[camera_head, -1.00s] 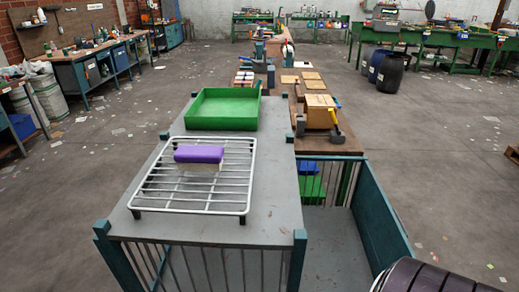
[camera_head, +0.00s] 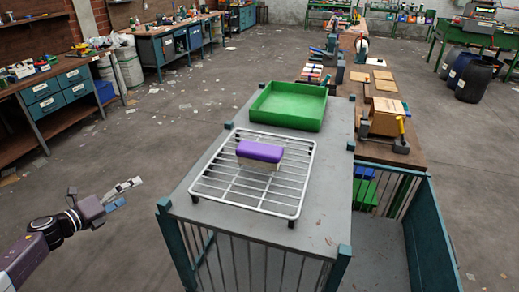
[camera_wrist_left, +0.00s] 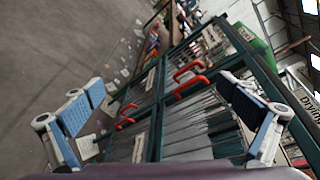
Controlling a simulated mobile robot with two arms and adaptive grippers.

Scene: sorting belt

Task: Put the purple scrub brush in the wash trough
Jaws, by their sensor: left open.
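The purple scrub brush (camera_head: 259,151) lies on a white wire rack (camera_head: 225,189) on the grey table, with its purple back up and pale bristles below. The green wash trough (camera_head: 289,122) stands on the same table just behind the rack and looks empty. My left gripper (camera_head: 123,194) is at the left, over the floor, well apart from the table and brush. In the left wrist view its two fingers (camera_wrist_left: 165,108) are spread wide with nothing between them. My right gripper is not in view.
The grey table (camera_head: 318,195) has teal corner posts and a barred front. A workbench (camera_head: 75,85) stands at the far left.

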